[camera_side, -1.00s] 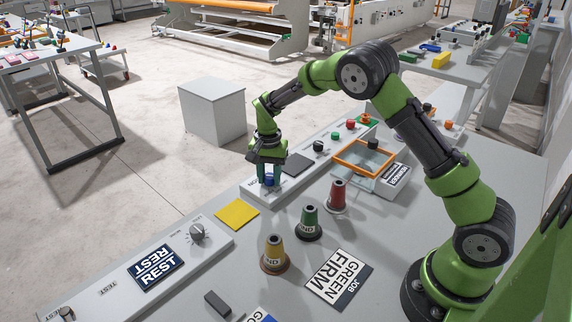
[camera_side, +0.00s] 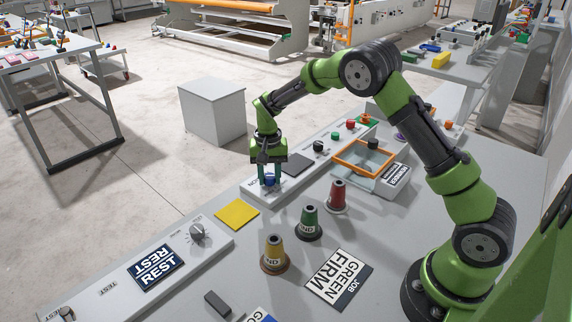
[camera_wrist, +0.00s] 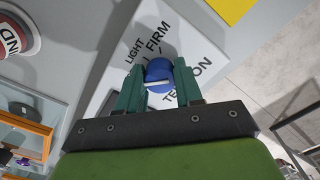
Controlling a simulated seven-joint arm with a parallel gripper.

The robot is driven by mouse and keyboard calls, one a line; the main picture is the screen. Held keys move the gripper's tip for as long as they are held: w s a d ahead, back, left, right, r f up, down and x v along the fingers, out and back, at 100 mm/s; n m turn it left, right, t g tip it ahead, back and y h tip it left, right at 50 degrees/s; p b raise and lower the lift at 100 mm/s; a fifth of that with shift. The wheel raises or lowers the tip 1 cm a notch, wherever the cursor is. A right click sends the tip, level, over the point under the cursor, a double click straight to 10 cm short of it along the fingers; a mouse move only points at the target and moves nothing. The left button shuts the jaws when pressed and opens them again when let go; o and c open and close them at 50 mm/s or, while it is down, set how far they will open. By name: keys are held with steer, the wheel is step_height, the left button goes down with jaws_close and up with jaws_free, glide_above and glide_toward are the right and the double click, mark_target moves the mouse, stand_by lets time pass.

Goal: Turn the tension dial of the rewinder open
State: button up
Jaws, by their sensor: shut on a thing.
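The tension dial is a round blue knob (camera_wrist: 160,72) with a white pointer bar. It sits on a light panel (camera_wrist: 119,78) lettered LIGHT, FIRM and TENSION in the wrist view. The bar lies roughly crosswise in that view; its exact setting is hard to tell. My gripper (camera_wrist: 159,82) is shut on the dial, with one green finger on each side. In the side view my gripper (camera_side: 269,177) points straight down over the blue dial (camera_side: 270,182), and the fingers partly hide it.
Yellow (camera_side: 275,254), green (camera_side: 309,224) and red (camera_side: 337,197) cones stand on the bench nearby. A yellow pad (camera_side: 237,213) lies left of the dial panel. An orange-rimmed glass box (camera_side: 364,158) stands to the right, and a grey dial (camera_side: 197,233) sits on another panel.

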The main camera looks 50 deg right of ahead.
mark_target(269, 176)
steer(key=o, duration=1)
steer(key=shift+o, duration=0.2)
steer(key=shift+r, duration=0.1)
step_height(269, 176, up, 17)
steer(key=s+a+r+n+t, duration=0.1)
steer(key=s+a+t, duration=0.1)
steer(key=s, duration=0.6)
steer(key=s+a+r+n+t+y, duration=0.1)
steer(key=s+a+r+n+t, duration=0.1)
steer(key=s, duration=0.7)
steer(key=s+a+r+n+t+y, duration=0.1)
steer(key=s+a+t, duration=0.1)
steer(key=s, duration=0.7)
steer(key=shift+s+r+n+t, duration=0.15)
steer(key=shift+r+n+t, duration=0.2)
steer(key=shift+t, duration=0.25)
